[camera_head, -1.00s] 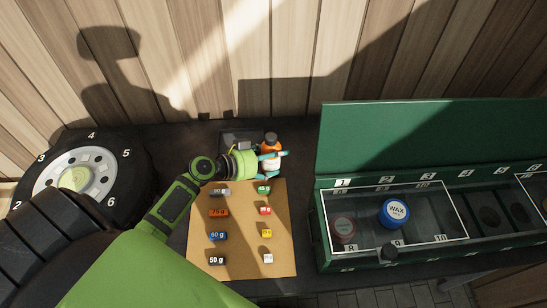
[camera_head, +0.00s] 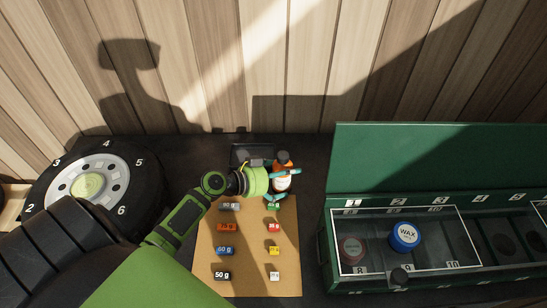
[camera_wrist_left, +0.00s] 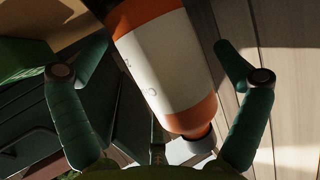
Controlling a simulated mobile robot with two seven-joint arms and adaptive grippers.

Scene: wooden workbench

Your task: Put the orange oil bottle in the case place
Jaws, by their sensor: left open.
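The orange oil bottle (camera_head: 282,178), with a white label and dark cap, stands on the dark bench behind the tan board. My left gripper (camera_head: 282,186) is open with its teal fingers around the bottle. In the left wrist view, the bottle (camera_wrist_left: 165,70) lies between the two spread fingers, with gaps visible on both sides. The green case (camera_head: 336,236) is at the right with its lid up. Its numbered places sit partly under a clear, white-edged cover (camera_head: 425,262). My right gripper is not in view.
A blue wax tin (camera_head: 404,236) and a red tin (camera_head: 351,249) are in the case. Several small weights lie on the tan board (camera_head: 249,262). A wheel (camera_head: 92,186) is at the left. A dark box (camera_head: 250,154) stands left of the bottle.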

